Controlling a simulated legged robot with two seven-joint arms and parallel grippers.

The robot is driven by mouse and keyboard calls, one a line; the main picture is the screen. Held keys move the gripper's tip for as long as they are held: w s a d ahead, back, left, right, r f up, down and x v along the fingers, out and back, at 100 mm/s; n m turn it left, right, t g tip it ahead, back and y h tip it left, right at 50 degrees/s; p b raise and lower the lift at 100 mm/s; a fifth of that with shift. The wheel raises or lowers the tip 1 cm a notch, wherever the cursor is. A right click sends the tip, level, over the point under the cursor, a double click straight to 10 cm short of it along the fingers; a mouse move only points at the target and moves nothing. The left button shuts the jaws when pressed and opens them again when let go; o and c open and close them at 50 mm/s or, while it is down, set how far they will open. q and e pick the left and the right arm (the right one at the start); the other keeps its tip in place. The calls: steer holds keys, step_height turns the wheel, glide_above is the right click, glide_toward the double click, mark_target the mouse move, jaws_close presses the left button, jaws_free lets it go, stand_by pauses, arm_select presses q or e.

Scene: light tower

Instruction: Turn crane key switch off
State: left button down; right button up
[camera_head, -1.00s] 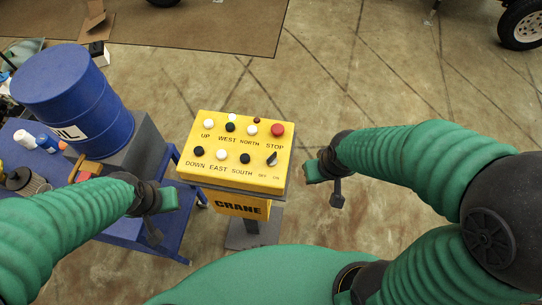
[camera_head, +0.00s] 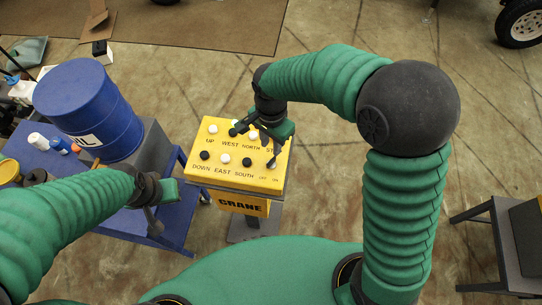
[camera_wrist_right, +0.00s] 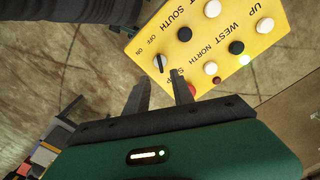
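The yellow crane control panel (camera_head: 238,176) stands on a post in the middle of the head view. Its key switch (camera_wrist_right: 159,63), a dark knob beside the OFF and ON labels, shows in the right wrist view. In the head view a finger largely covers the switch. My right gripper (camera_head: 255,147) is over the panel's right half, fingers apart and empty. In the right wrist view its fingertips (camera_wrist_right: 161,77) are close to the switch; contact cannot be told. The red STOP button (camera_wrist_right: 191,88) is partly hidden by a finger. My left gripper (camera_head: 158,210) hangs left of the panel.
Black and white buttons (camera_head: 225,159) crowd the panel near the switch. A blue oil drum (camera_head: 80,95) and a blue cart (camera_head: 172,232) stand to the left. A dark table (camera_head: 485,212) stands at the right. The floor between panel and table is clear.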

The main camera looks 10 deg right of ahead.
mark_target(271, 160)
step_height(271, 160, down, 9)
steer(key=shift+w+r+p, duration=0.1)
steer(key=shift+p, duration=0.55)
steer(key=shift+a+f, duration=0.1)
steer(key=shift+f, duration=0.2)
steer(key=shift+c, duration=0.3)
jaws_close()
